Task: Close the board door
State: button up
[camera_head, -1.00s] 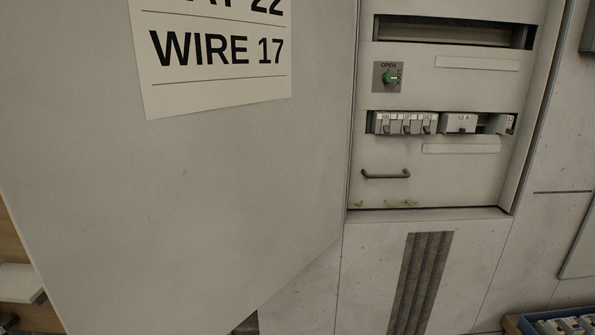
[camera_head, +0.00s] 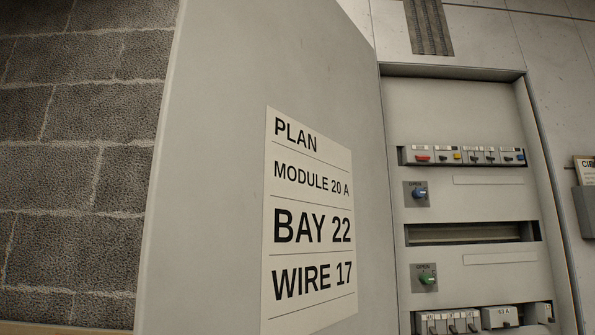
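The board door (camera_head: 215,190) stands open, swung out to the left of the board; it is hinged along the board's left edge. A white paper (camera_head: 310,225) on its inner face reads PLAN, MODULE 20 A, BAY 22, WIRE 17. The open board (camera_head: 450,110) on the right shows an upper breaker row (camera_head: 465,156), a blue knob (camera_head: 419,193), a dark empty slot (camera_head: 465,234), a green knob (camera_head: 427,279) and a lower breaker row (camera_head: 450,322), cut by the picture's bottom edge. The door's lower part is out of the picture. My gripper is not in view.
A grey block wall (camera_head: 80,160) is at the left, beyond the door's free edge. A ribbed dark strip (camera_head: 428,25) runs up the wall panel above the board. A grey box (camera_head: 586,210) with a small sign (camera_head: 586,170) is at the right edge.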

aim_at(268, 210)
jog(key=j+z, duration=0.25)
jog(key=j, duration=0.5)
jog(key=j+z, duration=0.25)
jog(key=j, duration=0.5)
jog(key=k+j+z, duration=0.1)
jog(key=j+z, duration=0.15)
jog(key=j, duration=0.45)
jog(key=i+j, duration=0.1)
jog(key=j, duration=0.25)
jog(key=i+j+z, duration=0.1)
jog(key=j, duration=0.25)
jog(key=j+u, duration=0.7)
jog(key=u, duration=0.15)
